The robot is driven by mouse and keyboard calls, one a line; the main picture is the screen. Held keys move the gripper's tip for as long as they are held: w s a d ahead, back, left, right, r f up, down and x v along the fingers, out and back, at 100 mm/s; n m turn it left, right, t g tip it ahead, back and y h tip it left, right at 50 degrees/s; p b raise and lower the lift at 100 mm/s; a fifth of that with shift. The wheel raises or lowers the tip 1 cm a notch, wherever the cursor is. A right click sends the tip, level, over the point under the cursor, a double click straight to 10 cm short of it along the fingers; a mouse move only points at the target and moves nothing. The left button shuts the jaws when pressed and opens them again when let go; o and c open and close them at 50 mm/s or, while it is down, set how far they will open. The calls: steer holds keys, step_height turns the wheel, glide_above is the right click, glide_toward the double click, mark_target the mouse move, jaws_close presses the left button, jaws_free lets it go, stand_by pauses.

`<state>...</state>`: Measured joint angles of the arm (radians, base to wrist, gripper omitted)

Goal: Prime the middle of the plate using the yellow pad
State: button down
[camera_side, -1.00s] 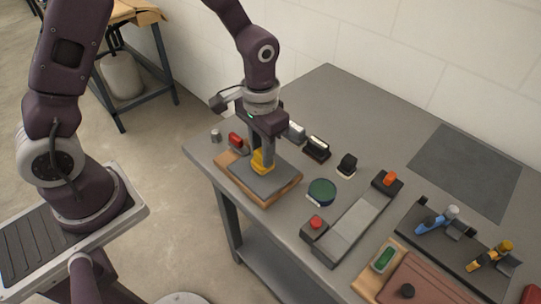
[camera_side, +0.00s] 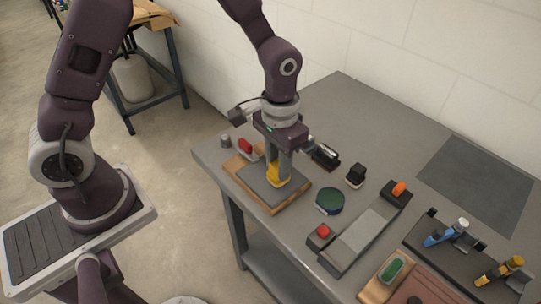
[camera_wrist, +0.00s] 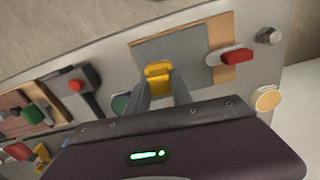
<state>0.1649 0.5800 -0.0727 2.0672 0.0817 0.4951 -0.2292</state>
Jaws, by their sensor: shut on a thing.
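The yellow pad (camera_side: 275,175) is held in my gripper (camera_side: 279,165), which is shut on it and points down. The pad sits at or just above the grey plate (camera_side: 262,187), near the plate's middle; I cannot tell for sure whether they touch. The plate lies flat on a wooden board (camera_side: 234,167) at the table's near left corner. In the wrist view the pad (camera_wrist: 157,72) shows between my fingertips, over the lower part of the plate (camera_wrist: 190,46). No mark on the plate is visible.
A round green item (camera_side: 329,200) and a grey fixture with a red button (camera_side: 323,231) lie to the right. Blue (camera_side: 440,236) and yellow tools rest on a dark rack.

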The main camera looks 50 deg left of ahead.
steer(key=shift+d, duration=1.2)
steer(key=shift+d+r, duration=0.15)
steer(key=shift+r, duration=0.1)
steer(key=shift+w+f, duration=0.1)
steer(key=shift+f, duration=0.05)
step_height(320, 180, up, 6)
steer(key=shift+r, duration=0.2)
